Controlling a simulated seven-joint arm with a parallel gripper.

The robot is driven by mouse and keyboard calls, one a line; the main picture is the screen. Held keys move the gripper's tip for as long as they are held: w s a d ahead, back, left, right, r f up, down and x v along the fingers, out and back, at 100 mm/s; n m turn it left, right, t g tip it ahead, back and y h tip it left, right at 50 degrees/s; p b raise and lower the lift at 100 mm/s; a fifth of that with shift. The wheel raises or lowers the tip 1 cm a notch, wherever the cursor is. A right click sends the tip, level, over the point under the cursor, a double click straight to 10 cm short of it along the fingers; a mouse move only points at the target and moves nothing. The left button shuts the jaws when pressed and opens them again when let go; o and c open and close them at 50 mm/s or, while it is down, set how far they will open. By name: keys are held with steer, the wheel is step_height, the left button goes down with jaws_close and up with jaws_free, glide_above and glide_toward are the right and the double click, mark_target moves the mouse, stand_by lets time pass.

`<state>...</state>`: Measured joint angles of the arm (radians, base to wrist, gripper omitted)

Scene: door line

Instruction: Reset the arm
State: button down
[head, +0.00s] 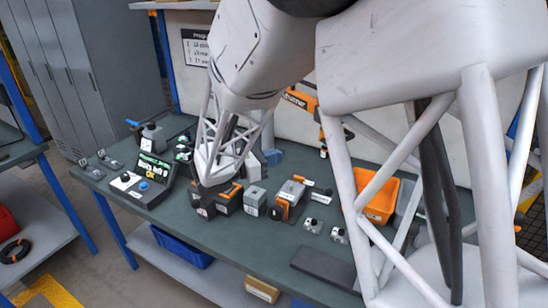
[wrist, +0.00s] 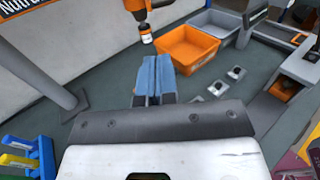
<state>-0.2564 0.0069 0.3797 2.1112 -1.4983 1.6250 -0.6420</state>
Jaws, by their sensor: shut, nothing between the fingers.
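My gripper (wrist: 153,68) shows in the wrist view with its two blue fingers side by side and closed, nothing between them. It is over the green-grey workbench, with the fingers pointing toward the orange bin (wrist: 187,47). In the head view my white lattice arm links cross the middle and right of the picture and hide part of the bench (head: 190,215). The fingertips are hard to make out there.
The orange bin also shows in the head view (head: 380,200). A control box with a lit display (head: 150,180) stands left on the bench. An orange tool (wrist: 140,15) hangs near the back panel. Small switch boxes (wrist: 219,87) lie right of my fingers. Lockers (head: 90,70) stand behind.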

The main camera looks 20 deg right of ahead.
steer(key=shift+s+d, duration=0.1)
steer(key=s+d+r+m+g+y, duration=0.15)
steer(key=s+m+y, duration=0.25)
steer(key=s, duration=0.4)
steer(key=s+d+r+m+g+y, duration=0.1)
steer(key=s+d+m+g+y, duration=0.2)
steer(key=s+m, duration=0.3)
steer(key=s+a+r+m+t+y, duration=0.1)
steer(key=s+a+m+t+y, duration=0.1)
steer(key=s+m+y, duration=0.3)
steer(key=s+a+r+m+t+y, duration=0.1)
steer(key=s+a+m+y, duration=0.3)
steer(key=s, duration=0.7)
steer(key=shift+a+r+m+t+y, duration=0.45)
steer(key=shift+t+y, duration=0.2)
steer(key=shift+y, duration=0.25)
